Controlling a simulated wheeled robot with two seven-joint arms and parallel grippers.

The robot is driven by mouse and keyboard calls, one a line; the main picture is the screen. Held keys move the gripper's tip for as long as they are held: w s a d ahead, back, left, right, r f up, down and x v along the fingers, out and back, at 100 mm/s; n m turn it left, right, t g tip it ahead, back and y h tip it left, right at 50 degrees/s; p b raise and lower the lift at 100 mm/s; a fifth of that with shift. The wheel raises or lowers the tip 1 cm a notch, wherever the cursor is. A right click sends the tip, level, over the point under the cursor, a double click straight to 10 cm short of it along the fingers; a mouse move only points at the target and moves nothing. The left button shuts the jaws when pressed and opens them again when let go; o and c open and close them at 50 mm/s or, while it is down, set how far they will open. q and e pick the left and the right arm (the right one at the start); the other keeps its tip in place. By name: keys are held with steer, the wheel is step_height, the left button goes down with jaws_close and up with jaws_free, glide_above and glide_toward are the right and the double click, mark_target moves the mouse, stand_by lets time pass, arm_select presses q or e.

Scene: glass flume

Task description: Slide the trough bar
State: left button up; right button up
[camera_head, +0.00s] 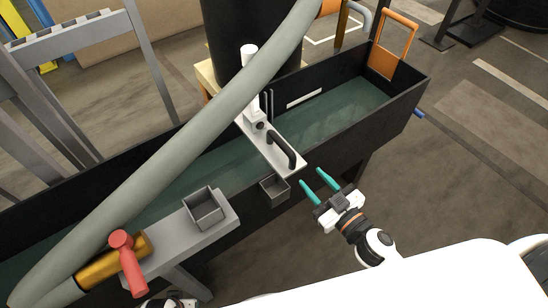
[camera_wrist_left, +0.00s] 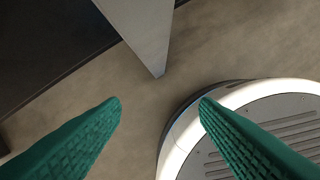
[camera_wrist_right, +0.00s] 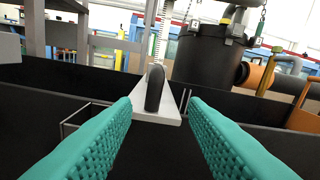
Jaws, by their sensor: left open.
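The trough bar (camera_head: 262,143) is a pale plate lying across the dark water-filled trough (camera_head: 345,138), with a black handle (camera_head: 286,148) near its front end and a white upright fitting on it. My right gripper (camera_head: 313,177) is open and empty, just in front of the trough, right of the bar's front end. In the right wrist view the handle (camera_wrist_right: 155,88) appears ahead, between the spread teal fingers (camera_wrist_right: 160,108), apart from them. My left gripper (camera_wrist_left: 160,104) is open and empty over the floor; in the head view only a bit of that arm shows at the bottom edge.
A thick grey hose (camera_head: 165,150) crosses above the trough to a brass fitting with a red valve handle (camera_head: 128,262). A grey shelf (camera_head: 180,245) holds a small open box (camera_head: 203,207). Another small box (camera_head: 274,190) hangs by the bar.

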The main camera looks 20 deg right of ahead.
mark_target(284, 148)
arm_select(q)
steer(key=f, duration=0.1)
steer(key=s+f, duration=0.1)
steer(key=f+p, duration=0.1)
steer(key=shift+s+a, duration=0.15)
steer(key=shift+s, duration=0.1)
arm_select(e)
steer(key=x, duration=0.4)
steer(key=r+x, duration=0.1)
steer(key=x, duration=0.7)
steer(key=shift+a+r, duration=0.35)
steer(key=shift+c, duration=0.6)
jaws_close()
